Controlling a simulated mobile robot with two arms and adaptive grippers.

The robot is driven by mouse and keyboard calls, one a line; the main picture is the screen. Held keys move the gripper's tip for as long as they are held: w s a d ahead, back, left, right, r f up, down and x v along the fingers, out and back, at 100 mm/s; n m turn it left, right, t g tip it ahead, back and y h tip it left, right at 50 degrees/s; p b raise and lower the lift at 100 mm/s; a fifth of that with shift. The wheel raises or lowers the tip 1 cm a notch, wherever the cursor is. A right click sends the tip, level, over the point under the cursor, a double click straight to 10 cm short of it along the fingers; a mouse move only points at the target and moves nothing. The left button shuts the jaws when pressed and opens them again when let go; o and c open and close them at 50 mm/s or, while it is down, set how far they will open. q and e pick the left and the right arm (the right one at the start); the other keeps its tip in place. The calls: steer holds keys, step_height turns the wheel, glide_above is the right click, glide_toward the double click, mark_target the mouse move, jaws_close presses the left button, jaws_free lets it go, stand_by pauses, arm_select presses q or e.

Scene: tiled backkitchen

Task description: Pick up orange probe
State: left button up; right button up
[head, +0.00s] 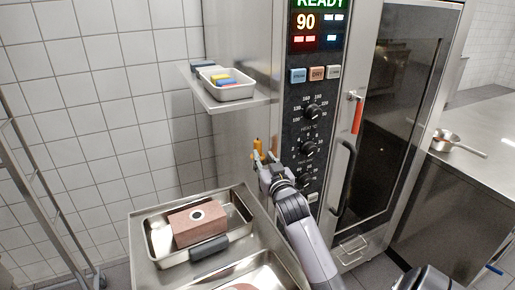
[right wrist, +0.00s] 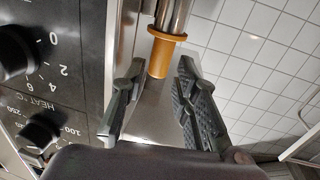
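The orange probe (head: 257,147) hangs upright at the side of the oven, left of the control panel. In the right wrist view its orange handle (right wrist: 161,56) has a wider collar, with metal rods above it. My right gripper (head: 265,160) is just below the probe in the head view. In the right wrist view the right gripper (right wrist: 158,80) is open, its fingers apart on either side of the handle's lower end. Gaps show between handle and fingers. My left gripper is not in view.
The oven's control panel (head: 309,120) with knobs stands close to the right gripper. A steel tray (head: 152,249) below holds a reddish-brown block (head: 197,229) with a dark round mark. A shelf (head: 207,97) carries a small white tray (head: 236,92). A saucepan (head: 446,137) stands on the right counter.

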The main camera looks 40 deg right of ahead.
mark_target(259, 150)
steer(key=shift+x, duration=0.95)
steer(key=shift+w+r+p, duration=0.15)
steer(key=shift+w+p, duration=0.15)
steer(key=shift+p, duration=0.2)
steer(key=p+x, duration=0.1)
steer(key=x, duration=0.2)
steer(key=shift+w+d, duration=0.1)
steer(key=shift+w, duration=0.05)
steer(key=shift+w+d+f+p, duration=0.2)
steer(key=shift+w+f+p, duration=0.1)
steer(key=shift+w, duration=0.15)
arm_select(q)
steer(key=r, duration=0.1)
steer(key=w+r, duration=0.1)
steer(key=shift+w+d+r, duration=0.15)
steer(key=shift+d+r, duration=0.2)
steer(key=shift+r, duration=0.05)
arm_select(e)
steer(key=shift+r, duration=0.1)
steer(key=shift+c, duration=0.2)
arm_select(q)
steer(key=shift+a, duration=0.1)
arm_select(e)
jaws_close()
